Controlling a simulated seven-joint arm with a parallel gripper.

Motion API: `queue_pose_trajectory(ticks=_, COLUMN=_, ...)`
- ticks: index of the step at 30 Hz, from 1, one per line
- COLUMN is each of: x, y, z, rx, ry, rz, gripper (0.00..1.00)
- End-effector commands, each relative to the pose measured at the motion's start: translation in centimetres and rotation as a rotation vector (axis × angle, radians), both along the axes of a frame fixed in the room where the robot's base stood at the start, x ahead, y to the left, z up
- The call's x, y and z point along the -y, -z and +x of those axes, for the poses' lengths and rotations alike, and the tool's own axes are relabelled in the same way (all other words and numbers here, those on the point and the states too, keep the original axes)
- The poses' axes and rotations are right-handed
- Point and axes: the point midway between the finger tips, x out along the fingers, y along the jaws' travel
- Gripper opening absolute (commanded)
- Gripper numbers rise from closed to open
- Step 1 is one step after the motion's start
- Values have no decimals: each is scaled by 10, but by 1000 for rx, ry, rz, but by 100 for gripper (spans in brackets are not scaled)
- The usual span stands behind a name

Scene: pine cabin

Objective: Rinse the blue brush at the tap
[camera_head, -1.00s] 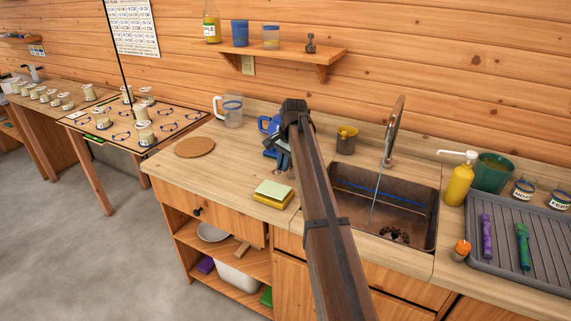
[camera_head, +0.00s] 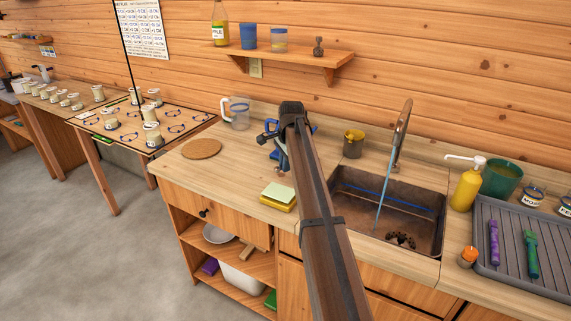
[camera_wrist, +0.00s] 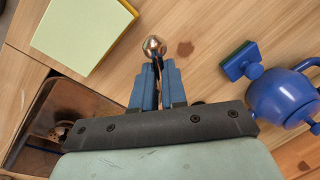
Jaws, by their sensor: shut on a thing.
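My gripper (camera_wrist: 156,72) has two blue stepped fingers, shut on a slim brown thing with a copper-coloured ball end (camera_wrist: 154,46). It is over the wooden counter; in the head view my arm hides most of it. A blue block with a dark green edge and a knob (camera_wrist: 238,62) lies apart from it, beside a blue teapot (camera_wrist: 284,98). I cannot tell whether this block is the blue brush. The tap (camera_head: 403,122) stands behind the sink (camera_head: 345,206), and a thin pale-blue stream runs from it into the basin.
Yellow and green pads (camera_head: 278,195) lie near the counter's front edge. A mustard pot (camera_head: 353,143) stands behind the sink. A yellow pump bottle (camera_head: 466,188) and a grey ribbed tray (camera_head: 515,262) with purple and green tools are to the right.

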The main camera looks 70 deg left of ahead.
Motion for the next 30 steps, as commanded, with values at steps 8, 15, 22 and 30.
queue_pose_trajectory(ticks=8, x=0, y=0, z=0, rx=0, ry=-1, rz=0, gripper=17)
queue_pose_trajectory(ticks=15, x=0, y=0, z=0, rx=0, ry=-2, rz=0, gripper=38)
queue_pose_trajectory(ticks=22, x=0, y=-1, z=0, rx=0, ry=-2, rz=0, gripper=38)
queue_pose_trajectory(ticks=30, x=5, y=-27, z=1, rx=0, ry=-2, rz=2, gripper=38)
